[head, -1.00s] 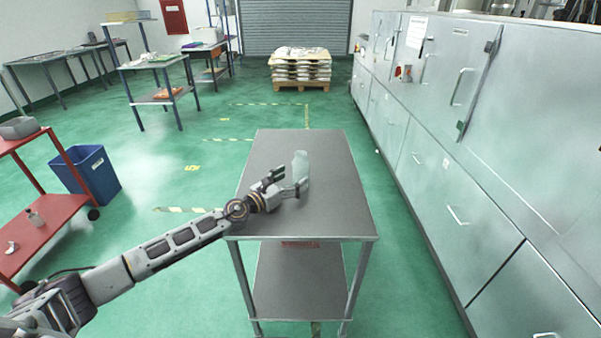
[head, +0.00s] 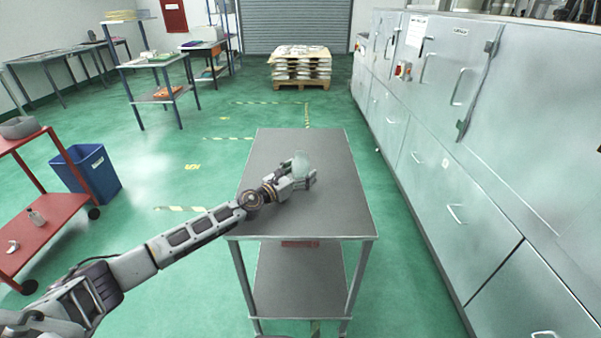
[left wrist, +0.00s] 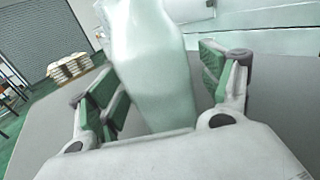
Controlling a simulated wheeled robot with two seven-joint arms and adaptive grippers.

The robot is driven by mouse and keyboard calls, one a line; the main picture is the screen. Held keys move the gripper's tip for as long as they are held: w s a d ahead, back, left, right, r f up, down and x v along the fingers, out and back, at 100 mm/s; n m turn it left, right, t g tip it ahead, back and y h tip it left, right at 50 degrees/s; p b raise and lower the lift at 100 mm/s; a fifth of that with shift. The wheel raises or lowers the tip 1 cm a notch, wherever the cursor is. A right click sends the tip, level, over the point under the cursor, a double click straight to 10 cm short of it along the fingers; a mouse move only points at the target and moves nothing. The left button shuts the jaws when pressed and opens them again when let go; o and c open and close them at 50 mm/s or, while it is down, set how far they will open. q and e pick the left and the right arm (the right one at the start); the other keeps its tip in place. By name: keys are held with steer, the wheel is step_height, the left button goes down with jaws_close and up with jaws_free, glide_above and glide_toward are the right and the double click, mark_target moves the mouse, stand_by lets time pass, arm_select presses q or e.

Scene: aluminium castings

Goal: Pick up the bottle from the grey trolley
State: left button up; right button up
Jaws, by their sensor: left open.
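The bottle (head: 301,163) is pale, translucent green and stands on the top of the grey trolley (head: 265,215). My left gripper (head: 304,179) is open at the bottle in the head view. In the left wrist view the bottle (left wrist: 152,70) is large and lies between the two spread fingers of the gripper (left wrist: 170,90). It looks tilted there with the camera. The gripper hides the bottle's lower part in the head view. My right gripper does not show.
Grey metal cabinets (head: 440,150) line the right side. A red trolley (head: 45,215) and a blue bin (head: 88,173) stand at the left. A loaded pallet (head: 301,68) is at the back. The rest of the grey trolley's top is clear.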

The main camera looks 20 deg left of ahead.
mark_target(300, 153)
arm_select(q)
steer(key=shift+c, duration=0.4)
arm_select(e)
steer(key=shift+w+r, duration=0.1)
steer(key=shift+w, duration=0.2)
arm_select(q)
steer(key=c, duration=1)
steer(key=shift+c, duration=0.2)
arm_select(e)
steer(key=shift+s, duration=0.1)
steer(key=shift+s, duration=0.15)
arm_select(q)
steer(key=shift+r, duration=0.25)
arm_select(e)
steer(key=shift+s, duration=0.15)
arm_select(q)
steer(key=shift+r+p, duration=0.45)
steer(key=shift+r, duration=0.05)
step_height(300, 153, up, 6)
steer(key=p, duration=0.4)
steer(key=shift+r, duration=0.25)
steer(key=shift+r+p, duration=0.5)
steer(key=shift+r, duration=0.55)
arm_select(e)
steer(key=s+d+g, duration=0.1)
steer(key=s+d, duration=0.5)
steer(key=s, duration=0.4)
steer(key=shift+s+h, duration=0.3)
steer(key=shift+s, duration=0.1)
